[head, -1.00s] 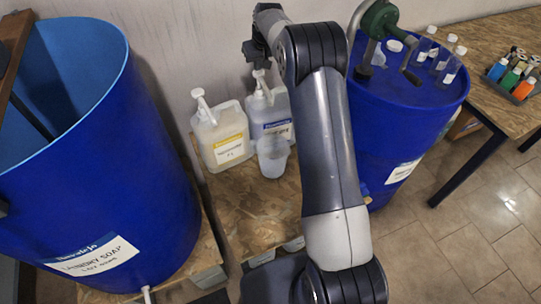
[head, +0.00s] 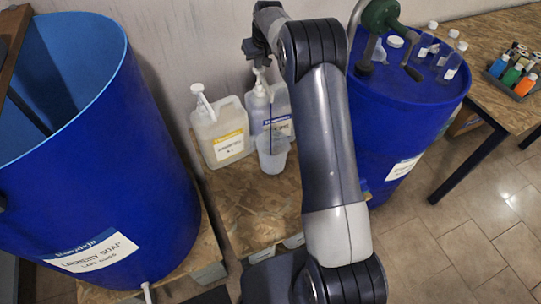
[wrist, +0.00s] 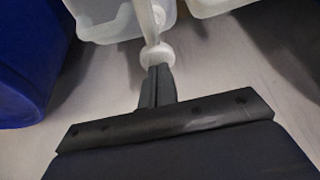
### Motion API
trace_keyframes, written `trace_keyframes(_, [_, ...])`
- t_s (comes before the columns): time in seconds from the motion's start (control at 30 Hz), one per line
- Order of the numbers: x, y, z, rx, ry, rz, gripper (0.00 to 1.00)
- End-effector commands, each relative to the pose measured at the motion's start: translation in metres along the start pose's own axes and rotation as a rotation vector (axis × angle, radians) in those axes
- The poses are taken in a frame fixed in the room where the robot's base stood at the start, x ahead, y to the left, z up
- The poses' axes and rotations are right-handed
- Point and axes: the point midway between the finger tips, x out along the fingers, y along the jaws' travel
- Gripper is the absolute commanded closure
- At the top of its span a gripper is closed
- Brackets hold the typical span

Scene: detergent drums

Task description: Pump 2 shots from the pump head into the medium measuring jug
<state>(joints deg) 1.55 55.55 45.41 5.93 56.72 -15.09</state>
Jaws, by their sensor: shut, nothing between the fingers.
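The white pump head (head: 260,83) tops a pale jug with a blue label (head: 281,112) on the wooden stand. My gripper (head: 258,62) is shut and empty, pointing down just over the pump head. In the wrist view, the closed fingertips (wrist: 157,72) are at the round top of the pump head (wrist: 157,54); whether they touch it I cannot tell. A translucent measuring jug (head: 272,158) stands upright in front of the blue-labelled jug, below the spout. Its contents are not clear.
A second pump jug with a yellow label (head: 222,138) stands close on the left. An open blue drum (head: 90,180) is at left; a closed blue drum (head: 400,125) with bottles is at right. The stand's front part (head: 245,215) is clear.

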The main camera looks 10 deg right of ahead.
Motion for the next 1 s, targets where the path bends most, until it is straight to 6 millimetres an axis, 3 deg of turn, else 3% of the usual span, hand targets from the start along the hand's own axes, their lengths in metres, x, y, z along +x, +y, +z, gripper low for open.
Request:
trace_keyframes(0.57, [0.036, 0.0, 0.016, 0.0, -0.005, -0.001, 1.0])
trace_keyframes(0.83, [0.033, 0.0, 0.015, 0.0, -0.006, -0.001, 1.0])
trace_keyframes(1.0, [0.02, 0.0, 0.01, 0.0, -0.005, -0.001, 1.0])
